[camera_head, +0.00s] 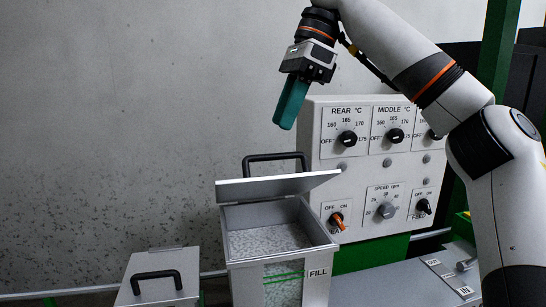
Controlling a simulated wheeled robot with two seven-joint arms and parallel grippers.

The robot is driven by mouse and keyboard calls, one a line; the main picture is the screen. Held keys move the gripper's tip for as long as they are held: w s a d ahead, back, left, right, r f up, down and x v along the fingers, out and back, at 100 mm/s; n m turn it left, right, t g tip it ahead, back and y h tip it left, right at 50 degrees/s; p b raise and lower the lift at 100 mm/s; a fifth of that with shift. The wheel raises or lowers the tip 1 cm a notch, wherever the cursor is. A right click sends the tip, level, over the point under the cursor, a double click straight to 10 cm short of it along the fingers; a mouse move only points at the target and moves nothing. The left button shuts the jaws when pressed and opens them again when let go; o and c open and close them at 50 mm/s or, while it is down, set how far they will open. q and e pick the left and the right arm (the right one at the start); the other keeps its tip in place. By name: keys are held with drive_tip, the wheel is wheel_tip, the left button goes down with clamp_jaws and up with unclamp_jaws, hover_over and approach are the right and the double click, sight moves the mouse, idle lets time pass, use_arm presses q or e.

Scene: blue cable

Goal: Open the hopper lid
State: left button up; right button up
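The hopper (317,290) is a light grey box marked FILL with a see-through front window. Its top stands open and pale granules (270,240) show inside. The hopper lid (278,188) is raised at the back of the opening, seen nearly edge-on, with its black handle (275,157) above it. My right gripper (284,122), with teal fingers pointing down, is in the air above the lid and handle, apart from both. Its fingers overlap in this view, so I cannot tell whether they are open or shut. My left gripper is not in view.
A control panel (368,167) with several knobs stands right behind the hopper. A grey box (190,264) with a black handle (157,276) on top is at lower left. A green post (496,45) rises at right. The air left of the hopper is clear.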

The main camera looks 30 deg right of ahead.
sight(268, 177)
drive_tip(key=x, duration=0.4)
drive_tip(key=shift+f, duration=0.1)
drive_tip(key=shift+a+f, duration=0.2)
drive_tip(key=shift+f, duration=0.4)
clamp_jaws()
